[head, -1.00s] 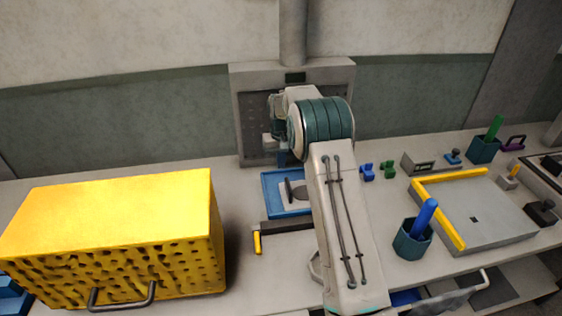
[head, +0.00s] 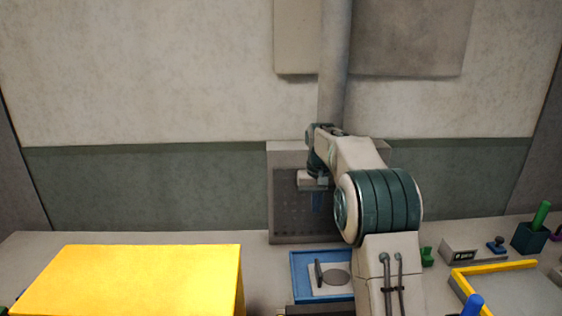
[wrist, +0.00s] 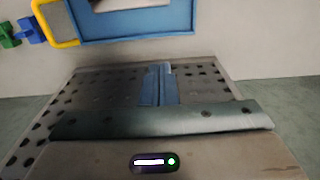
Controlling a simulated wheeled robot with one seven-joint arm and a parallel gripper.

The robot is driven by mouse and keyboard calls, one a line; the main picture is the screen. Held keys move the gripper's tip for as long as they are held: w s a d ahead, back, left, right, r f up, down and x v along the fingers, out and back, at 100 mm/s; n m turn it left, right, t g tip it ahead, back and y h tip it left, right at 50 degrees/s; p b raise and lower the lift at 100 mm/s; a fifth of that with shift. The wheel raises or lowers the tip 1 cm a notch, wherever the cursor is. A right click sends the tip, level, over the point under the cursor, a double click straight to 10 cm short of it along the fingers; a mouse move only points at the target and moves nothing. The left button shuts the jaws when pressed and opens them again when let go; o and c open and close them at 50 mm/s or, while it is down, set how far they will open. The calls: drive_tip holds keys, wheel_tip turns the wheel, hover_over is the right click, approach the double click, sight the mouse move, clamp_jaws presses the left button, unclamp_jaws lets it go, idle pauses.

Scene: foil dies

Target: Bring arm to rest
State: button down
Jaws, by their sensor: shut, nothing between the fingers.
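My gripper (head: 318,203) hangs in front of the perforated grey panel (head: 287,205), above the bench. Its blue fingers are shut together with nothing between them. They also show in the wrist view (wrist: 158,85), against the panel. My arm is bent, with its large green-banded joint to the right of the gripper. A blue tray (head: 298,293) lies on the bench below the gripper, apart from it. A grey plate with a dark oval (head: 336,276) sits in the tray. My arm hides part of the tray's right side.
A large yellow box (head: 135,280) stands at the left front. To the right are a green block (head: 427,257), a grey box with a label (head: 461,252), a dark cup (head: 529,238) and a yellow-edged plate (head: 505,290). A grey vertical pipe (head: 335,60) rises behind the panel.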

drive_tip(key=s+r+t, duration=0.1)
drive_tip(key=s+r, duration=0.2)
drive_tip(key=s, duration=0.7)
drive_tip(key=s+r, duration=0.3)
drive_tip(key=s, duration=0.7)
drive_tip(key=s+f, duration=0.3)
drive_tip(key=s, duration=0.6)
drive_tip(key=s+f+t, duration=0.1)
drive_tip(key=s+f, duration=0.3)
drive_tip(key=s, duration=0.5)
drive_tip(key=shift+d, duration=0.4)
